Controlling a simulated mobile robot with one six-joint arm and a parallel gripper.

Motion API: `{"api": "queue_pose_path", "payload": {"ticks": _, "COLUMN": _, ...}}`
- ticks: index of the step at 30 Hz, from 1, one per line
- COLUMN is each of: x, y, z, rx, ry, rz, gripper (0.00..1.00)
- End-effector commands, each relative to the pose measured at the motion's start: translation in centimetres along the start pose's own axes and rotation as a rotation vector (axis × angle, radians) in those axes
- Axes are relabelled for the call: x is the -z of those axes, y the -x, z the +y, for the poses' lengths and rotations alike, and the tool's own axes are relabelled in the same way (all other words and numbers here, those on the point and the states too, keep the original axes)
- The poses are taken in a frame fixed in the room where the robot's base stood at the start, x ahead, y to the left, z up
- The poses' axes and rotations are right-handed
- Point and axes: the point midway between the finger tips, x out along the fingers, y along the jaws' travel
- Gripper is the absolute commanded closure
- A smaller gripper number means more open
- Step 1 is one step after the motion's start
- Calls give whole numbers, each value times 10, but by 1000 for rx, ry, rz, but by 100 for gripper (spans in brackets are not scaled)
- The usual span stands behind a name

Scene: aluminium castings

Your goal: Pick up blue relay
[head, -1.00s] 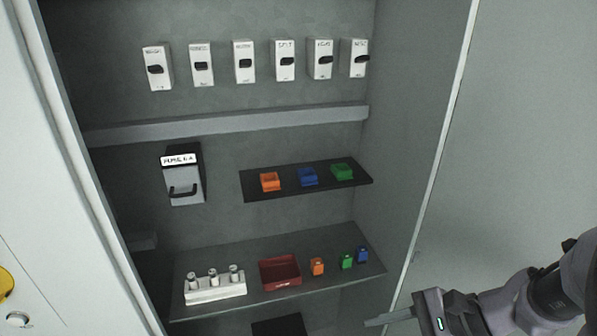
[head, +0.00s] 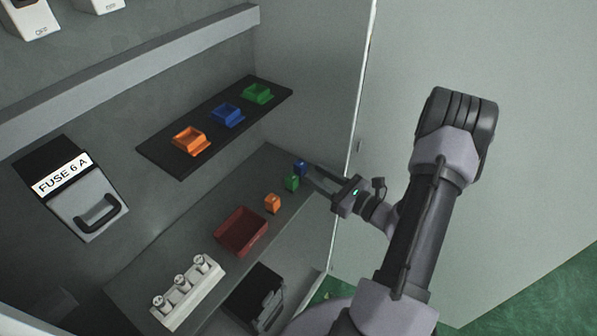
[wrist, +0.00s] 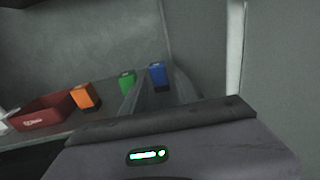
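The blue relay (head: 300,168) is a small upright block at the right end of the lower shelf (head: 165,262), inside the cabinet. My gripper (head: 311,175) reaches in from the right with its fingertips close to the blue relay. In the wrist view the fingers are spread apart, and the blue relay (wrist: 157,76) shows upright between their tips. The gripper is open and holds nothing. I cannot tell whether a finger touches the relay. The green relay (head: 292,182) stands close beside it, near the left finger in the wrist view.
An orange relay (head: 272,203), a red bin (head: 243,232) and a white fuse holder (head: 188,292) are farther along the shelf. Above is a black ledge (head: 166,162) with orange, blue and green sockets. The cabinet's right edge (head: 352,150) is near my arm.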

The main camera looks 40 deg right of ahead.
Motion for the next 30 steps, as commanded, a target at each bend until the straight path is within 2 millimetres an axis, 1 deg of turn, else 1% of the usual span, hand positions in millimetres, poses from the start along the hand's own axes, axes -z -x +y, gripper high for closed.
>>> {"api": "queue_pose_path", "payload": {"ticks": 1, "x": 1, "y": -6, "z": 0, "rx": -2, "ry": 1, "rz": 0, "gripper": 64}}
{"api": "queue_pose_path", "payload": {"ticks": 5, "x": 0, "y": -17, "z": 1, "rx": -2, "ry": 1, "rz": 0, "gripper": 64}}
{"api": "queue_pose_path", "payload": {"ticks": 9, "x": -3, "y": -45, "z": 4, "rx": -5, "ry": 3, "rz": -1, "gripper": 64}}
{"api": "queue_pose_path", "payload": {"ticks": 12, "x": -4, "y": -60, "z": 4, "rx": -4, "ry": 2, "rz": 0, "gripper": 64}}
{"api": "queue_pose_path", "payload": {"ticks": 15, "x": -5, "y": -66, "z": 3, "rx": -2, "ry": 1, "rz": 0, "gripper": 64}}
{"api": "queue_pose_path", "payload": {"ticks": 20, "x": -5, "y": -66, "z": 3, "rx": -1, "ry": 0, "rz": 0, "gripper": 64}}
{"api": "queue_pose_path", "payload": {"ticks": 21, "x": -5, "y": -65, "z": 3, "rx": -1, "ry": 0, "rz": 0, "gripper": 72}}
{"api": "queue_pose_path", "payload": {"ticks": 23, "x": -5, "y": -65, "z": 3, "rx": -1, "ry": 0, "rz": 0, "gripper": 83}}
{"api": "queue_pose_path", "payload": {"ticks": 24, "x": -5, "y": -65, "z": 3, "rx": -1, "ry": 0, "rz": 0, "gripper": 91}}
{"api": "queue_pose_path", "payload": {"ticks": 25, "x": -5, "y": -65, "z": 3, "rx": -1, "ry": 0, "rz": 0, "gripper": 97}}
{"api": "queue_pose_path", "payload": {"ticks": 26, "x": -5, "y": -65, "z": 3, "rx": -1, "ry": 0, "rz": 0, "gripper": 100}}
{"api": "queue_pose_path", "payload": {"ticks": 30, "x": -5, "y": -65, "z": 3, "rx": -1, "ry": 0, "rz": 0, "gripper": 100}}
